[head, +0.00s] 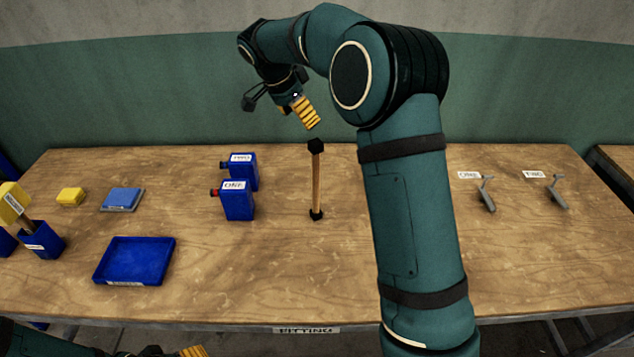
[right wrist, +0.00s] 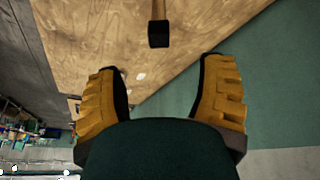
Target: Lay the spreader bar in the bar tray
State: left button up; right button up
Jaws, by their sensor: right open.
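The spreader bar (head: 317,180), a thin wooden rod with black ends, appears to stand upright on the table in the head view. In the right wrist view the bar (right wrist: 158,9) shows its black end ahead of the fingers. The shallow blue tray (head: 135,258), empty, lies at the front left; its label is too small to read. My right gripper (head: 281,114) is open and empty, above and behind the bar's top end; both yellow fingers (right wrist: 162,88) show apart in the wrist view. My left gripper (head: 180,352) is mostly cut off at the bottom edge.
Two blue containers, ONE (head: 238,204) and TWO (head: 243,172), stand left of the bar. A yellow block (head: 71,197), a blue flat block (head: 122,199) and a blue holder (head: 41,241) are farther left. Table (head: 270,270) front centre is clear.

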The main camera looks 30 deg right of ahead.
aim_at(318, 151)
jog(key=shift+m, duration=0.7)
jog(key=x, duration=1.3)
jog(key=shift+s+f+p, duration=0.1)
jog(key=shift+f+p, duration=0.25)
jog(key=shift+f, duration=0.05)
grip_shut()
